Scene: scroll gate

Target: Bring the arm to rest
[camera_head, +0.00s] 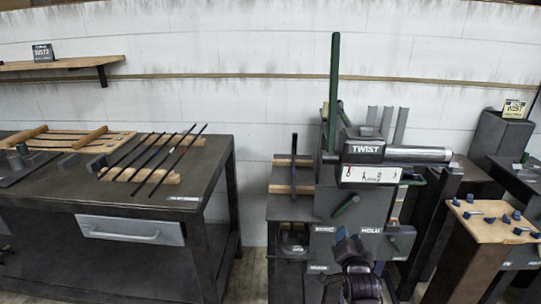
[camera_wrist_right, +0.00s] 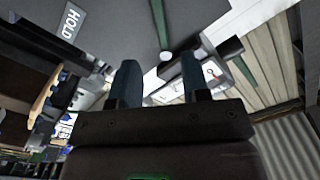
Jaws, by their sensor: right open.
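My right arm comes up from the bottom of the head view. Its gripper (camera_head: 349,240) has dark blue fingers and stands in front of the lower part of a grey machine (camera_head: 325,205). In the right wrist view the two fingers (camera_wrist_right: 158,78) are apart with nothing between them. A panel marked HOLD (camera_wrist_right: 72,20) and a green bar (camera_wrist_right: 159,22) are beyond the fingertips. I cannot tell whether the fingers touch the machine. My left gripper is not in view.
The machine has a tall green lever (camera_head: 334,90) and a TWIST head (camera_head: 365,150) with a metal cylinder. A dark workbench (camera_head: 75,190) with several rods stands left, with a floor gap between. A wooden-topped stand (camera_head: 490,232) with blue pieces stands right.

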